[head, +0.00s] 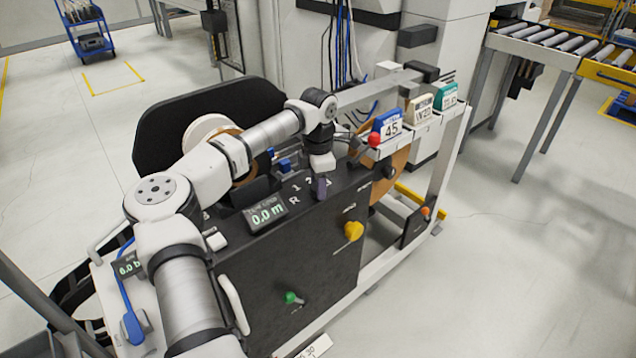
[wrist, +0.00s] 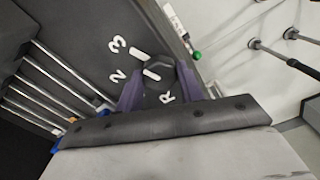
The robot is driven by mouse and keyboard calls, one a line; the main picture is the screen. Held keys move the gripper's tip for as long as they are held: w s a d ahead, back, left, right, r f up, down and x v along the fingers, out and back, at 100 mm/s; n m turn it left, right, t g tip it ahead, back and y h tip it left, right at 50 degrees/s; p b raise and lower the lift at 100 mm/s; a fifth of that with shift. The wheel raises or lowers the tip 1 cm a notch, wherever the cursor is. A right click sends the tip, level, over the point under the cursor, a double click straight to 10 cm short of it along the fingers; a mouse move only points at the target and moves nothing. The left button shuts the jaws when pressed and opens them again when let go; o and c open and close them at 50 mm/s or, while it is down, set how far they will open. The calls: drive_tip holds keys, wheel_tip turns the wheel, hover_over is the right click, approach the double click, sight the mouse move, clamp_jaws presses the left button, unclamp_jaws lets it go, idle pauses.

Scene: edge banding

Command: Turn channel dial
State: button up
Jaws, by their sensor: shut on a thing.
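The channel dial (wrist: 159,68) is a small dark hexagonal knob on the black machine panel in the wrist view. White labels 2, 3 and R surround it, and a short white mark shows on its face. My gripper (wrist: 160,88) has one purple finger on each side of the dial and is shut on it. In the head view my gripper (head: 320,187) points down at the panel beside the labels R, 1 and 2. It hides the dial there. The label 1 is out of sight in the wrist view, and I cannot tell exactly which label the dial points to.
A small display (head: 266,216) reading 0.0 m sits left of my gripper. A yellow knob (head: 353,231) and a green-tipped lever (head: 291,298) are on the front face. A red ball (head: 374,139) and blue 45 block (head: 388,127) stand close to the right.

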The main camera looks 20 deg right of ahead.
idle(0.4)
drive_tip(key=o, duration=1)
drive_tip(key=shift+r, duration=0.15)
wheel_tip(320, 180, up, 14)
drive_tip(key=shift+f+b, duration=0.2)
drive_tip(key=shift+b, duration=0.6)
